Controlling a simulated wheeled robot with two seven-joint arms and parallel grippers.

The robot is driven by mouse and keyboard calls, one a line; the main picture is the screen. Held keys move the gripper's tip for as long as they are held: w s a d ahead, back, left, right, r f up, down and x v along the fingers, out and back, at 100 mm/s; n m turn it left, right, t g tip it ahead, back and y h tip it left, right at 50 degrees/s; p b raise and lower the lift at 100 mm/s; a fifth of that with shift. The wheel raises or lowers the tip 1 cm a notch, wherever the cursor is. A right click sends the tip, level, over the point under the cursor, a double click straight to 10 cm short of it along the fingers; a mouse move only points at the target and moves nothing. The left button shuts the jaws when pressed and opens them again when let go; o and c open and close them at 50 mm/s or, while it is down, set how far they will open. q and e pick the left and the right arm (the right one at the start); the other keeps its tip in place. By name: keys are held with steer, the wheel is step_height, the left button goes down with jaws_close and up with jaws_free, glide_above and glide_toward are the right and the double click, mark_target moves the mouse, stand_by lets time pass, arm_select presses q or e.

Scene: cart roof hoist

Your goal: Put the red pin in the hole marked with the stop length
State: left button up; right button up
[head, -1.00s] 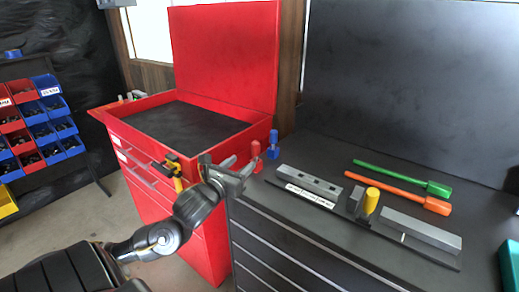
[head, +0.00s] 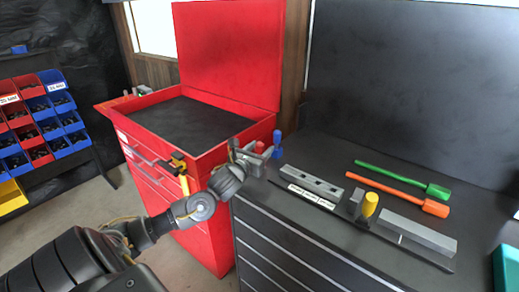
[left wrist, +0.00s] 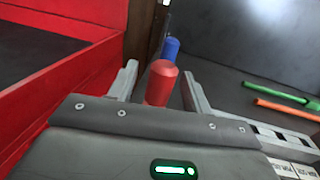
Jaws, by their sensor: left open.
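The red pin (head: 259,147) stands upright at the left end of the dark bench top, partly hidden by my left gripper (head: 252,156) in the head view. In the left wrist view the red pin (left wrist: 161,83) is between the two spread fingers of the left gripper (left wrist: 158,72), with gaps on both sides. The gripper is open. A grey block with several holes (head: 313,182) lies on the bench to the right, with a white label strip (head: 310,196) along its front. The label's text is too small to read. My right gripper is out of view.
A blue pin (head: 277,144) stands just behind the red one. A yellow-topped part (head: 370,204), a long grey bar (head: 418,231), and green (head: 405,179) and orange (head: 398,191) tools lie to the right. The red tool chest (head: 190,125) borders the bench on the left.

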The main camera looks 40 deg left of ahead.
arm_select(q)
steer(key=c, duration=1)
steer(key=shift+c, duration=0.2)
steer(key=shift+r, duration=0.15)
